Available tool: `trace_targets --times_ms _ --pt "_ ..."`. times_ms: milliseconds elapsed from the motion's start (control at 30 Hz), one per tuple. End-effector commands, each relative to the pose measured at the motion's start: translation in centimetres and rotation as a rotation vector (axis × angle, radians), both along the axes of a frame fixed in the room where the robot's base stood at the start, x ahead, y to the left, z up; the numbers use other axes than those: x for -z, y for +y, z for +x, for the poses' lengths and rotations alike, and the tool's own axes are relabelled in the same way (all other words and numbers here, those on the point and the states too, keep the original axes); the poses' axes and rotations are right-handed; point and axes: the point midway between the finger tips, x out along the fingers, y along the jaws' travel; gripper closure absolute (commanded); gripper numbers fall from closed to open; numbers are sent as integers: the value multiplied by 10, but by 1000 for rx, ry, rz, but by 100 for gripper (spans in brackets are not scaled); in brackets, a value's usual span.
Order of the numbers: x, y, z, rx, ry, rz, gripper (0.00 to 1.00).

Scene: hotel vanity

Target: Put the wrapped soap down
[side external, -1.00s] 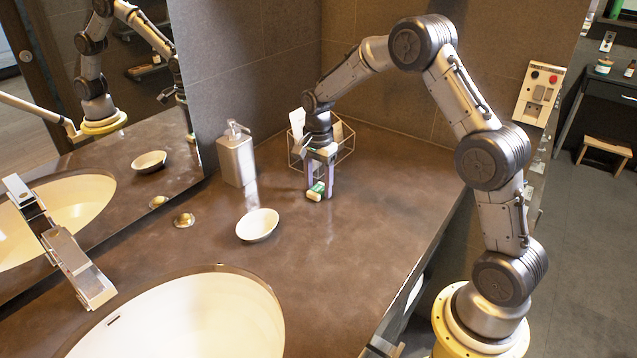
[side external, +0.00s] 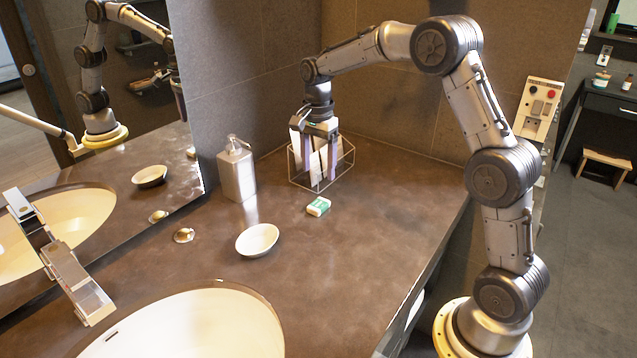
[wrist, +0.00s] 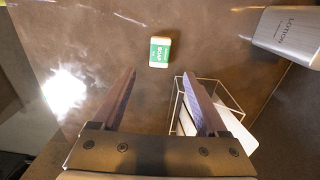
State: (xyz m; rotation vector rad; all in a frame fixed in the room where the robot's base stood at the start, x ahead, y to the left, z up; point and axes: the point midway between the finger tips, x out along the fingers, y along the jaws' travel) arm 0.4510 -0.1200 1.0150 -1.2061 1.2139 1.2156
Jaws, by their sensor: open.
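The wrapped soap (side external: 318,207) is a small block with a green and white wrapper. It lies flat on the brown counter, in front of the wire basket. In the wrist view the soap (wrist: 160,51) lies beyond my fingertips, clear of both fingers. My gripper (side external: 318,178) is open and empty, raised above the counter behind the soap and in front of or over the wire basket. In the wrist view my gripper's two fingers (wrist: 163,85) are spread wide.
The wire basket (side external: 350,165) holds white items, partly hidden by my gripper. A metal lotion dispenser (side external: 237,172) stands to its left. A white dish (side external: 257,240) and the sink basin (side external: 190,325) are nearer the camera. The counter right of the soap is clear.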

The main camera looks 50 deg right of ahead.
Motion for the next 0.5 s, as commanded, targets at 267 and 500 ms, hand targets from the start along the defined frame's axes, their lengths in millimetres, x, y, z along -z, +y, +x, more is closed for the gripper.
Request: trace_targets --times_ms 267,500 --pt "-23 0 0 0 0 0 24" --pt "-47 16 -19 -121 -42 -12 24"
